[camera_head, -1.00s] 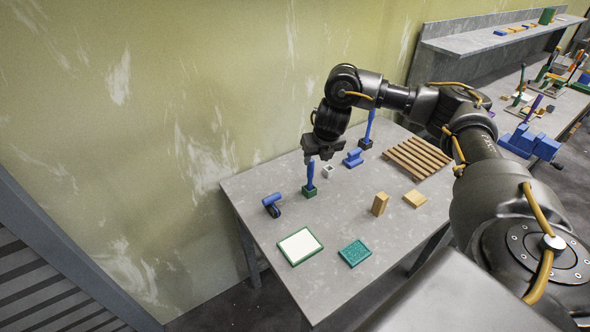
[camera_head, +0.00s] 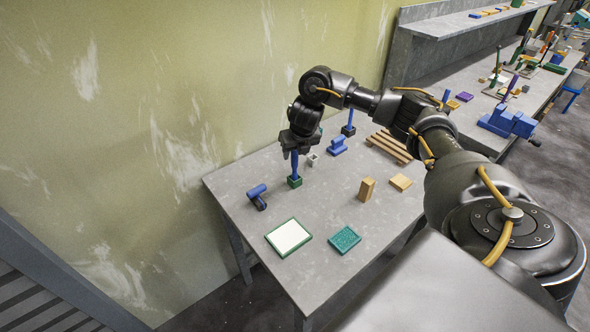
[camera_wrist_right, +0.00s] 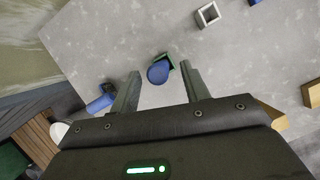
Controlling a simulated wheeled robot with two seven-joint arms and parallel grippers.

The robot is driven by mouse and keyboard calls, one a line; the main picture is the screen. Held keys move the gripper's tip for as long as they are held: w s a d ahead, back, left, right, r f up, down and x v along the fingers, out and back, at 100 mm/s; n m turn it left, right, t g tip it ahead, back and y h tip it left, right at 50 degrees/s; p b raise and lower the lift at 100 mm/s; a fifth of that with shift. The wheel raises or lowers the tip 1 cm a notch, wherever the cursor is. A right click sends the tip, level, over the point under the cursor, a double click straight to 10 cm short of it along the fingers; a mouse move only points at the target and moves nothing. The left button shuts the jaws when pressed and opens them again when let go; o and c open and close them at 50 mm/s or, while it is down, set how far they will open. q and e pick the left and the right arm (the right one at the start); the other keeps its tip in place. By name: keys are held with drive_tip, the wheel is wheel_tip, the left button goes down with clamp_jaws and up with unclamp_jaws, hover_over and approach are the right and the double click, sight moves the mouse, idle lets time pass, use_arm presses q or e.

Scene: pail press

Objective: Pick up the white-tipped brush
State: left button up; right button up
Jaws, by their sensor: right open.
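No white tip on a brush shows clearly in either view. A tool with an upright blue handle (camera_head: 295,165) stands in a small green block (camera_head: 294,182) on the grey table; its lower end is hidden in the block. My right gripper (camera_head: 297,148) is open over this handle, pointing down. In the right wrist view the handle's round blue top (camera_wrist_right: 158,72) shows between the two open fingers (camera_wrist_right: 160,80), apart from both as far as I can see. A second blue handle (camera_head: 350,118) stands in a black base farther back. My left gripper is not in view.
On the table (camera_head: 330,205) are a blue roller (camera_head: 258,196), a white hollow cube (camera_head: 313,159), a blue piece (camera_head: 338,146), wooden blocks (camera_head: 367,189), a slatted rack (camera_head: 390,147), a green-framed white pad (camera_head: 289,237) and a teal tray (camera_head: 344,239). A wall stands behind.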

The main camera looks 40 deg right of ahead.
sight(294, 158)
drive_tip(key=x, duration=0.4)
drive_tip(key=shift+w+f, duration=0.2)
drive_tip(key=shift+f, duration=0.1)
drive_tip(key=shift+s+r, duration=0.1)
clamp_jaws()
